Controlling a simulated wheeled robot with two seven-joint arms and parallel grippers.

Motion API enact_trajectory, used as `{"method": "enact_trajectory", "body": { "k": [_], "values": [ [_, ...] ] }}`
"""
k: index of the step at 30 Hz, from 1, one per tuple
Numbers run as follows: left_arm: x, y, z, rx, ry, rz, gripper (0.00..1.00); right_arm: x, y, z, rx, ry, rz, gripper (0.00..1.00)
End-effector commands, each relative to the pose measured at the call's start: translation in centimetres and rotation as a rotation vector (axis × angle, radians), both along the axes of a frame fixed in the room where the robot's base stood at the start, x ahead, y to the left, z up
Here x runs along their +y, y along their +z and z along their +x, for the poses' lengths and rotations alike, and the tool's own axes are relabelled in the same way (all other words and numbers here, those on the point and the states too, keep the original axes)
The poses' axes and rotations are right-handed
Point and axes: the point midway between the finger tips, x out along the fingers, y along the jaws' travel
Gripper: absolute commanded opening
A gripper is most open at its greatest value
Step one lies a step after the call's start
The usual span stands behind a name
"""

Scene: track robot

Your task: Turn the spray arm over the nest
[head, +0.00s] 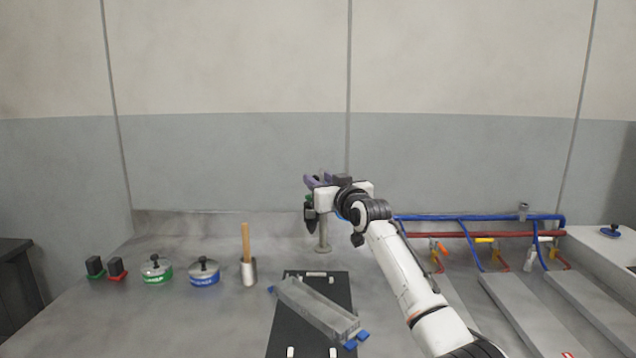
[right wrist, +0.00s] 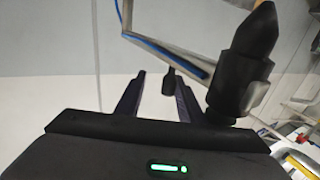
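A pale post (head: 323,238), seemingly the spray arm's stand, rises behind the work area; its top is hidden behind my right gripper. In the right wrist view a thin metal bar with a blue line (right wrist: 165,54), likely the spray arm, crosses beyond the fingers. A small black knob (right wrist: 169,82) shows between the fingers; I cannot tell if they touch it. My right gripper (head: 319,180) is open, its two purple fingers apart (right wrist: 157,92). The nest seems to be the black plate (head: 285,320), with a grey channel part (head: 318,305) lying tilted across it. My left gripper is out of view.
A black pointed piece (right wrist: 240,62) stands beside the right fingers. Blue (head: 480,217) and red pipes with valves line the back right. Green (head: 157,270) and blue (head: 204,273) lidded tins and a wooden-handled tool in a cup (head: 248,268) stand left. The front left counter is clear.

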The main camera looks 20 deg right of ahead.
Motion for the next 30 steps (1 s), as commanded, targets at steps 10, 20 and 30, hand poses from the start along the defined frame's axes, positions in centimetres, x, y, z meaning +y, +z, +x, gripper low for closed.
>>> {"method": "enact_trajectory", "body": {
  "k": [10,20,30],
  "values": [
    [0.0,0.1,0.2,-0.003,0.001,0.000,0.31,0.3,-0.3,0.0,0.005,0.004,0.001,0.34],
    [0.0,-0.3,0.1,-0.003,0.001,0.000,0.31,0.4,-0.4,-2.0,0.003,0.006,0.001,0.34],
    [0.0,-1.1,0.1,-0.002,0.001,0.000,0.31,0.2,-0.4,-7.1,0.001,0.003,0.000,0.34]
  ]
}}
